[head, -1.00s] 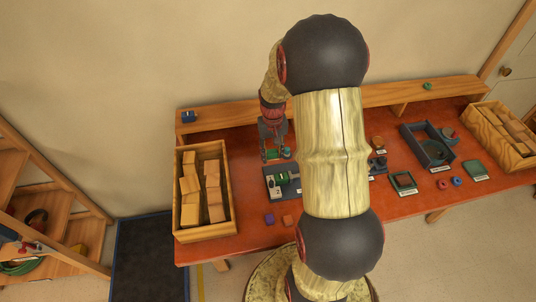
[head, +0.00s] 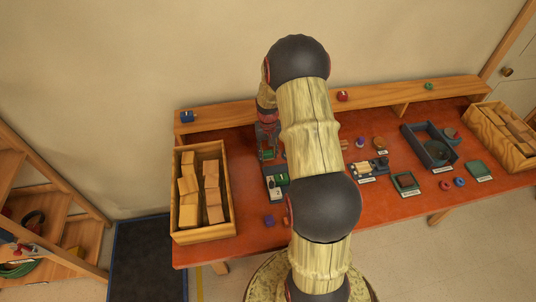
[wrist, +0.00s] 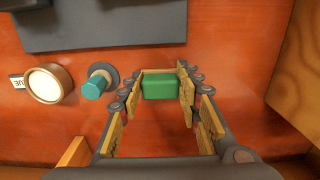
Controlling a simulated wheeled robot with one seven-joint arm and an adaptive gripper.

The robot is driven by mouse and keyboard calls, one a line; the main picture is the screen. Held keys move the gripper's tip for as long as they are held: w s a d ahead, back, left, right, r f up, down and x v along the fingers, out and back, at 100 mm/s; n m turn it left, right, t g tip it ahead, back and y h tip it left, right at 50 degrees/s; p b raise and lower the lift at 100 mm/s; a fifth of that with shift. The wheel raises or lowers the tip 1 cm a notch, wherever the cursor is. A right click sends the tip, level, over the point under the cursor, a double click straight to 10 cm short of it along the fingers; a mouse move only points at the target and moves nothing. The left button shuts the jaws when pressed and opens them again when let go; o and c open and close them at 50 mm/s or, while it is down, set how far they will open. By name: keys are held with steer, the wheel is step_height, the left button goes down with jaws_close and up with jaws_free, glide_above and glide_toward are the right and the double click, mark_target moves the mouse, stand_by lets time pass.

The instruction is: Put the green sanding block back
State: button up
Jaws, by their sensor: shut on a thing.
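The green sanding block (wrist: 164,86) is a small green box between the fingers of my gripper (wrist: 163,98) in the wrist view. My gripper is shut on it, with the fingers at its left and right sides. In the head view my gripper (head: 268,148) is over the back left of the red table, right of the left wooden crate, and the green block (head: 267,155) shows as a small patch at its tip. A dark grey tray (head: 269,170) lies just in front of it, partly hidden by my arm. This tray appears to hold another green item (head: 281,180).
The left crate (head: 232,215) holds several wooden blocks. In the wrist view a teal peg (wrist: 95,88) and a round white-topped wooden piece (wrist: 46,84) stand left of the gripper. A shelf (head: 220,121) runs along the back.

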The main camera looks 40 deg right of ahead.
steer(key=shift+f, duration=0.1)
steer(key=o, duration=1)
